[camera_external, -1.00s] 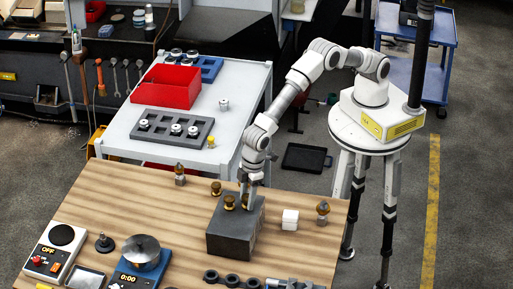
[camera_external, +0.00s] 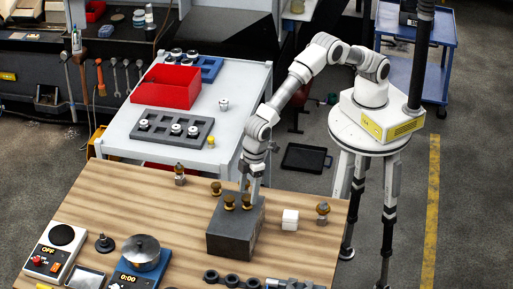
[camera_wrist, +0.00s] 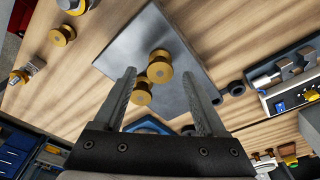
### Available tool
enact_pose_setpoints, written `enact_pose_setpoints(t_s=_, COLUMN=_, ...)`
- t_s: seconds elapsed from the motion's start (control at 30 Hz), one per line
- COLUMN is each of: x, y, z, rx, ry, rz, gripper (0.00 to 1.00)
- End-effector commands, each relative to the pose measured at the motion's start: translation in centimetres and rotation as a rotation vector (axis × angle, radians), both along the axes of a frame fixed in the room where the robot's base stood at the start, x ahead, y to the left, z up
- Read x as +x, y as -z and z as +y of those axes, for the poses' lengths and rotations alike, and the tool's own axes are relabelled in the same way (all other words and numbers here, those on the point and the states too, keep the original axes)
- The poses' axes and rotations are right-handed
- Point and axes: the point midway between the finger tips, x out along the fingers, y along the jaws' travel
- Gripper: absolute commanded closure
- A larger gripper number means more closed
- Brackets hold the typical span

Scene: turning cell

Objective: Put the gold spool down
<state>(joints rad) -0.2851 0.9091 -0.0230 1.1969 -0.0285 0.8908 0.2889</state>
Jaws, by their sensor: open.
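Two gold spools stand close together on top of a dark grey block (camera_external: 235,235), one on the left (camera_external: 229,202) and one on the right (camera_external: 247,202). My gripper (camera_external: 249,186) is just above the right spool, pointing down. In the wrist view my gripper (camera_wrist: 159,73) has its fingers spread wide. One gold spool (camera_wrist: 159,66) and another (camera_wrist: 141,94) show between the fingers, apart from both, on the block's top (camera_wrist: 170,35). A third gold spool (camera_external: 216,188) stands on the wooden table behind the block; it also shows in the wrist view (camera_wrist: 62,35).
A white cube (camera_external: 290,219) and a gold-topped part (camera_external: 322,212) stand right of the block on the wooden table (camera_external: 150,210). Another such part (camera_external: 180,175) stands at the back. A scale with a metal pan (camera_external: 142,252) is at front left. Bare wood lies left of the block.

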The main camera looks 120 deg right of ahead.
Motion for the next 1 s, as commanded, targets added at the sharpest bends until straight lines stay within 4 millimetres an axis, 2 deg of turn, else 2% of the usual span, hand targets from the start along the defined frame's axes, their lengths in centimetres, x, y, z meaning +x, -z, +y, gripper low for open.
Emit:
enact_pose_setpoints(t_s=0.1, x=-0.4, y=-2.8, z=0.0, rx=0.001, ry=0.0, rz=-0.005, gripper=0.26)
enact_pose_setpoints(t_s=0.3, x=-1.0, y=-6.6, z=0.0, rx=0.001, ry=0.0, rz=-0.003, gripper=0.26)
enact_pose_setpoints(t_s=0.43, x=-1.2, y=-8.0, z=0.0, rx=0.0, ry=0.0, rz=-0.001, gripper=0.26)
enact_pose_setpoints(t_s=0.67, x=-1.4, y=-8.8, z=0.0, rx=0.0, ry=0.0, rz=0.0, gripper=0.26)
enact_pose_setpoints(t_s=0.77, x=-1.7, y=-9.7, z=-0.5, rx=0.002, ry=0.001, rz=-0.007, gripper=0.26)
enact_pose_setpoints(t_s=0.87, x=-2.8, y=-12.0, z=-1.6, rx=0.008, ry=0.003, rz=-0.023, gripper=0.26)
enact_pose_setpoints(t_s=1.0, x=-5.8, y=-16.3, z=-4.1, rx=0.018, ry=0.004, rz=-0.058, gripper=0.26)
